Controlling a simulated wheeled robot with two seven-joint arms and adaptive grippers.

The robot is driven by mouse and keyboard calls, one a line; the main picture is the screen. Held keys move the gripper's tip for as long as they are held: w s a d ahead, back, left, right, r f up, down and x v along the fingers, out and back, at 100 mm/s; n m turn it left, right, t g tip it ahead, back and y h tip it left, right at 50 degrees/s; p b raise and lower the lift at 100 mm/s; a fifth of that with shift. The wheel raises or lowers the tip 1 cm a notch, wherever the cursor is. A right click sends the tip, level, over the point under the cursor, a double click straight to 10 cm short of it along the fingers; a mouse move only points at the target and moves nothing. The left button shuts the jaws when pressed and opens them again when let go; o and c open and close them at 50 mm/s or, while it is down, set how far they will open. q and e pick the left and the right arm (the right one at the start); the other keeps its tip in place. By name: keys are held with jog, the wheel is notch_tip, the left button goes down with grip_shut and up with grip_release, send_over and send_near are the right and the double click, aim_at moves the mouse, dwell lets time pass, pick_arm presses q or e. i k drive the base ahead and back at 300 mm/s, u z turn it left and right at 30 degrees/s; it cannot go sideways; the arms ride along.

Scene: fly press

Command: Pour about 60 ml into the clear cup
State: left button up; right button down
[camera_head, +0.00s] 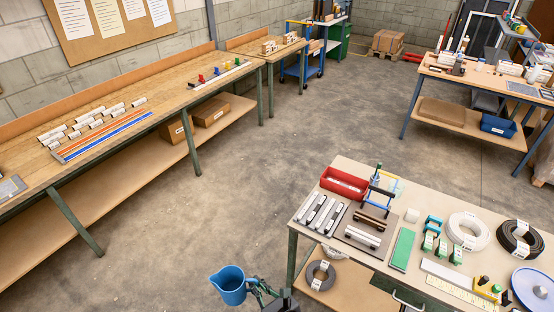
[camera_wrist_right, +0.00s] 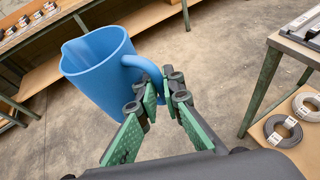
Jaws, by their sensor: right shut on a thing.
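A blue jug (camera_head: 229,285) with a spout on its left side is at the bottom of the head view, held over open floor to the left of the near table. It looks roughly upright, and I cannot make out any liquid in it. My right gripper (camera_head: 258,288) is shut on the jug's handle. In the right wrist view the green-padded fingers (camera_wrist_right: 164,92) close on the handle of the blue jug (camera_wrist_right: 98,70). A small pale, see-through shape on the near table, partly behind the press, may be the clear cup; I cannot tell surely. My left gripper is out of view.
The near table (camera_head: 340,168) carries a red bin (camera_head: 344,183), a small press (camera_head: 377,200), a green strip (camera_head: 402,250), a white coil (camera_head: 468,231) and a black coil (camera_head: 520,241). A long workbench (camera_head: 150,90) runs along the left wall. The floor between is clear.

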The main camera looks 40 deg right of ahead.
aim_at(400, 185)
jog(key=z, duration=0.2)
jog(key=i, duration=0.9)
jog(key=z, duration=0.35)
jog(key=i, duration=1.35)
jog(key=z, duration=0.45)
jog(key=i, duration=1.35)
jog(key=z, duration=0.35)
jog(key=i, duration=1.2)
jog(key=z, duration=0.45)
jog(key=i, duration=1.1)
jog(key=z, duration=0.6)
jog(key=i, duration=1)
jog(key=z, duration=1.1)
jog(key=i, duration=0.6)
jog(key=z, duration=1.3)
jog(key=i, duration=0.65)
jog(key=z, duration=0.55)
